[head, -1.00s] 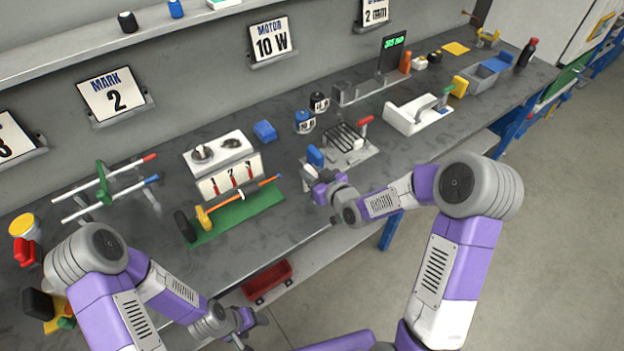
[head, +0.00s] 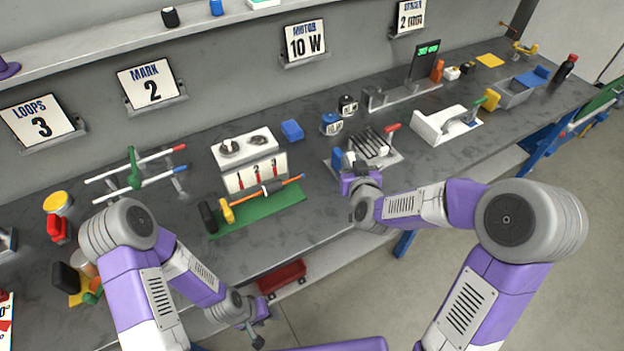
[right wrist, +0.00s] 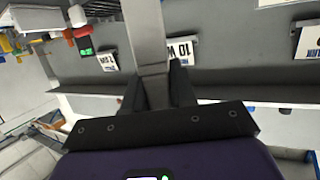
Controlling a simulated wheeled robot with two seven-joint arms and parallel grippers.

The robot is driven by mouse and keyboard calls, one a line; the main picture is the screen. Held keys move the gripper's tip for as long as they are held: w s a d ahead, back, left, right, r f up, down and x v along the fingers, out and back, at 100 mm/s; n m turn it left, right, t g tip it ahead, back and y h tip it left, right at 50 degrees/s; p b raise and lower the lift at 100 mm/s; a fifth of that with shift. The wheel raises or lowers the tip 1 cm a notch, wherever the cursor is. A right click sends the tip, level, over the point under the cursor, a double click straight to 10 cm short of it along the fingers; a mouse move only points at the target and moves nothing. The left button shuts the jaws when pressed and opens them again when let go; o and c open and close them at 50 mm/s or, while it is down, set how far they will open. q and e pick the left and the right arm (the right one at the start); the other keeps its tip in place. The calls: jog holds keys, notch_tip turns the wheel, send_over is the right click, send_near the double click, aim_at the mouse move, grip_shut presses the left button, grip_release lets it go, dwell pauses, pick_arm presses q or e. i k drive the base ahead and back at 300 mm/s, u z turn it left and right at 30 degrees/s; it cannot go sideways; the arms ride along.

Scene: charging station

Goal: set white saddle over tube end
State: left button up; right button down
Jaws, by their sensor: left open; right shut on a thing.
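My right gripper (head: 350,172) is at the bench's front edge, right of the mat, beside a grey plate. In the right wrist view its dark jaws (right wrist: 158,82) are shut on a flat grey bar (right wrist: 146,35), whose far end is cut off. My left gripper (head: 262,328) is open and empty, low in front of the bench.
A white block with red marks (head: 256,174) stands behind the mat. A rack with two pale bars (head: 150,175) is at the left. A slotted grey plate (head: 390,158) and a white fixture (head: 427,127) are at the right. A red bin (head: 283,276) is below the bench edge.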

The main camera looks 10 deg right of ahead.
aim_at(292, 190)
jog(key=z, duration=1)
jog(key=k, duration=0.65)
jog(key=u, duration=1.65)
jog(key=i, duration=0.5)
jog(key=z, duration=0.1)
